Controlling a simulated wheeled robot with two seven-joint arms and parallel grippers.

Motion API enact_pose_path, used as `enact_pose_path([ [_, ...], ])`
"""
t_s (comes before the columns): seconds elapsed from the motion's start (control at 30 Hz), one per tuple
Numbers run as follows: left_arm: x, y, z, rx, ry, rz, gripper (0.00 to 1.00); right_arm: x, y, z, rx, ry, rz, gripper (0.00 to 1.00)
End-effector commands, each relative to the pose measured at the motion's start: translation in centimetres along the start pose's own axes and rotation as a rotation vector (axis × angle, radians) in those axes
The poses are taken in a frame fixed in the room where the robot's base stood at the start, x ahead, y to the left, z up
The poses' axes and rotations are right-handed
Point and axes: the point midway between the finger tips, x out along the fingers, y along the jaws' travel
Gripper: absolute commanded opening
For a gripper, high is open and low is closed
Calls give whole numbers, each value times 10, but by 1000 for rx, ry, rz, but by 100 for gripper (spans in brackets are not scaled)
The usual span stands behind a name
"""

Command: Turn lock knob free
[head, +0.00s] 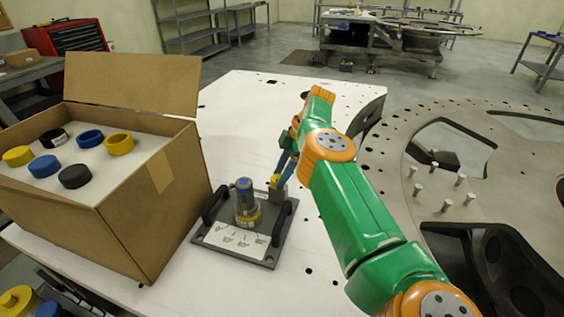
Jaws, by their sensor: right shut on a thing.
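A dark turret plate (207,252) with two black handles lies on the white table. A grey post with a blue top and yellow collar (246,203) stands upright at its middle, above a white label with printed marks. My right gripper (277,181) is at the plate's back right, beside the post and apart from it. It is shut on a small part there, which I take to be the lock knob; the fingers largely hide it, and its turn angle cannot be read. My left gripper is out of view.
An open cardboard box (130,218) with blue, yellow and black round caps stands close on the left. A large metal disc (405,165) with holes and upright pins lies to the right. The white table (240,105) is clear behind the plate.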

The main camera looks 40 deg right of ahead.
Motion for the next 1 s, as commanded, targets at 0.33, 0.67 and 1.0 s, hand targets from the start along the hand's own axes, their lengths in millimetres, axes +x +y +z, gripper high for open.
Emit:
enact_pose_path([
  [0.33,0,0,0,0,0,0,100,2,-1,0,-9,-1,-7,0],
  [0.67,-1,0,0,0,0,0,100,1,-1,0,-8,-1,-6,77],
  [1.0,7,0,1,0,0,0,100,-24,1,1,-9,1,0,77],
])
